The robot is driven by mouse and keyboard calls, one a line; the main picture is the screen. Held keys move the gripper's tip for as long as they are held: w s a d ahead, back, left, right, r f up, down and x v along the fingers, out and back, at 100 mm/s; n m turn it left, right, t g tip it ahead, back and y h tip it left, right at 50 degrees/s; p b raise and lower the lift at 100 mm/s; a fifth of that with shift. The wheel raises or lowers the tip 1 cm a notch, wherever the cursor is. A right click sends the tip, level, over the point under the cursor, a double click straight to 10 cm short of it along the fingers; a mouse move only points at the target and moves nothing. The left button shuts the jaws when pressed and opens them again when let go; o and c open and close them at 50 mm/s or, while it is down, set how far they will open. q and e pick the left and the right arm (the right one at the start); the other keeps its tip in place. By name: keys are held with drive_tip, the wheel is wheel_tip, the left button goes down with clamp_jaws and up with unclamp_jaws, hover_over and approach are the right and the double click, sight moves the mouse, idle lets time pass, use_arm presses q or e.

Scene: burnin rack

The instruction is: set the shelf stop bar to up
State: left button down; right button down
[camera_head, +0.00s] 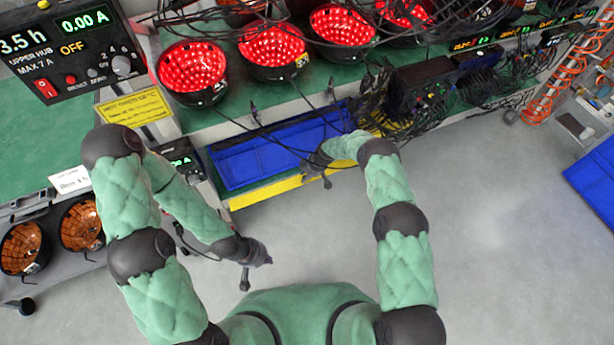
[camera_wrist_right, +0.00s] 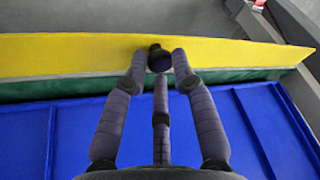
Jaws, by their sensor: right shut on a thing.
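The shelf stop bar is a long yellow bar (camera_head: 265,192) along the front edge of the lower shelf, in front of the blue bins. In the right wrist view the yellow bar (camera_wrist_right: 70,55) runs across the top, with a dark knob (camera_wrist_right: 160,60) on it. My right gripper (camera_head: 324,172) is at the bar; in the right wrist view its fingers (camera_wrist_right: 158,75) are shut around the knob. My left gripper (camera_head: 256,262) hangs over the floor, apart from the bar; its finger opening is too small to tell.
Blue bins (camera_head: 240,165) lie behind the bar. Red-lit bowl-shaped lamps (camera_head: 192,72) and loose black cables fill the shelf above. A control panel (camera_head: 70,50) stands at upper left. A cart with copper-coloured bowls (camera_head: 80,225) is at left. The grey floor (camera_head: 500,240) at right is clear.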

drive_tip(key=shift+w+a+r+g+h, duration=0.35)
drive_tip(key=shift+w+g+h, duration=0.1)
drive_tip(key=shift+g, duration=0.55)
drive_tip(key=c, duration=1.1)
unclamp_jaws()
drive_tip(key=shift+o, duration=0.2)
drive_tip(key=shift+d, duration=0.1)
drive_tip(key=shift+w+d+r, duration=0.1)
drive_tip(key=shift+d+r, duration=0.05)
drive_tip(key=shift+r, duration=0.3)
drive_tip(key=v, duration=0.6)
drive_tip(key=shift+r, duration=0.25)
